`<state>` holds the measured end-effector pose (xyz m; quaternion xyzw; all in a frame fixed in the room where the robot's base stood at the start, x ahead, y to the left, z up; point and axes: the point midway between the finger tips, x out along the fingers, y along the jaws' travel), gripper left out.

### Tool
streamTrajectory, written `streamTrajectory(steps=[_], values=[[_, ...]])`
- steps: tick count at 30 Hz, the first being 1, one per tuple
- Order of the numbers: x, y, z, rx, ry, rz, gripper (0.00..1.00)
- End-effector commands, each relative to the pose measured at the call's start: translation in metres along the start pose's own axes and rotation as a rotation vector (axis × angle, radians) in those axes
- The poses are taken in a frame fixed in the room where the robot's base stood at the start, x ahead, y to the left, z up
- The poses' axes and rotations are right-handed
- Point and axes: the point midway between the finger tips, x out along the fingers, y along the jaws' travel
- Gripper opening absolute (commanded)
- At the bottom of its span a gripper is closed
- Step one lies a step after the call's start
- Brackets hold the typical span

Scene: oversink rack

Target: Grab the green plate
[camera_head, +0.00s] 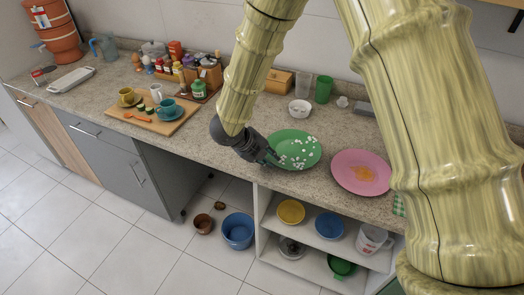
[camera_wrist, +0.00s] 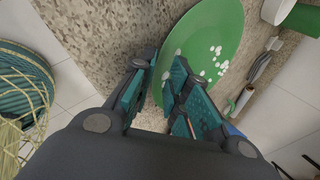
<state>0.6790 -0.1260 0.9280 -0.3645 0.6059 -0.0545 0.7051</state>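The green plate (camera_head: 296,150) lies on the counter near its front edge, with small white pieces scattered on it. In the wrist view the green plate (camera_wrist: 222,35) fills the upper middle. My gripper (camera_head: 270,157) is at the plate's left edge in the head view. In the wrist view my gripper's teal-padded fingers (camera_wrist: 165,72) are apart, with the plate's near rim reaching between them. Whether either pad touches the rim cannot be told. The fingertips partly hide the rim.
A pink plate (camera_head: 361,172) with orange food lies right of the green plate. A white bowl (camera_head: 300,107) and a green cup (camera_head: 323,89) stand behind. A wooden board (camera_head: 150,122) with cups is at left. Open shelves below hold bowls, including a yellow one (camera_head: 291,211).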

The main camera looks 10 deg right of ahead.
Motion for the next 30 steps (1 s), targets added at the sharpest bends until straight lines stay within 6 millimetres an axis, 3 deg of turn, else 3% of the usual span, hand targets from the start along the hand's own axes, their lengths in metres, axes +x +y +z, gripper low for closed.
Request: streamTrajectory(steps=[6,16,20,30], values=[[0.015,0.000,0.000,-0.002,0.000,0.000,0.17],[0.017,0.000,0.000,-0.001,0.000,0.000,0.17],[0.017,0.000,0.000,-0.001,0.000,0.000,0.00],[0.017,0.001,-0.001,-0.001,0.000,0.001,0.00]])
